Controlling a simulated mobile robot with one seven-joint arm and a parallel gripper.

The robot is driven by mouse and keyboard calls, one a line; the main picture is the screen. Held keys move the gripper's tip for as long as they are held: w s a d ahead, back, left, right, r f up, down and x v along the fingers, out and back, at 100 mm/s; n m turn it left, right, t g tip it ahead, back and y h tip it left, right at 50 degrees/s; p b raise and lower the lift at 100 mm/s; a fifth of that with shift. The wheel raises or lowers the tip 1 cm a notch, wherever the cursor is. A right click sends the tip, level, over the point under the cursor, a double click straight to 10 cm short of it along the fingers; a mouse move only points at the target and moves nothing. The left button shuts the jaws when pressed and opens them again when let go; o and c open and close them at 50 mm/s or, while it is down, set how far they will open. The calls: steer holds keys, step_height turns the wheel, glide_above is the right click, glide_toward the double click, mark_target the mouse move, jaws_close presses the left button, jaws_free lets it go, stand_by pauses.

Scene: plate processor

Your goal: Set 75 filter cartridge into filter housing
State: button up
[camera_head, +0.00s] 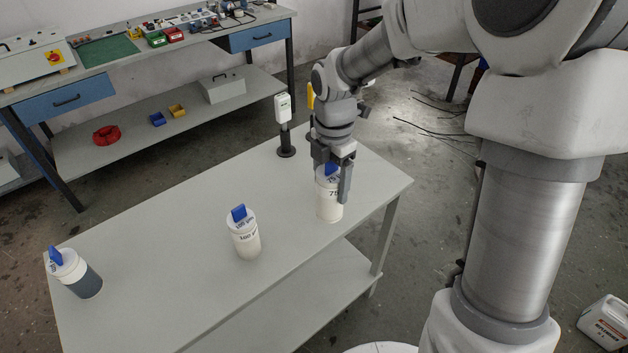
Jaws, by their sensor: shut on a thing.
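The white 75 cartridge (327,206) with a blue tab on top is at the right end of the table. Its label reads "75", partly hidden by a finger. My gripper (334,184) is above and around its top, with its fingers shut on it. The cartridge looks upright; I cannot tell whether it touches the table. A white cartridge (245,240) marked "100" with a blue tab stands mid-table. A third cylinder (80,275) at the left has a white lid, a blue tab and a dark lower body. I cannot tell for certain which thing is the filter housing.
A white device on a dark stand (284,137) rises at the table's back edge, near my arm. The grey table (170,240) is clear between the cylinders. A workbench (150,57) with tools and bins stands behind. A white canister (605,320) is on the floor at right.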

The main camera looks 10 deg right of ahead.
steer(key=shift+s+d+r+p, duration=0.15)
steer(key=shift+r+p, duration=0.15)
steer(key=shift+r, duration=0.15)
steer(key=shift+s+d+r+p, duration=0.1)
steer(key=shift+d+r+p, duration=0.05)
steer(key=shift+r+p, duration=0.2)
step_height(320, 180, up, 12)
steer(key=p, duration=1.1)
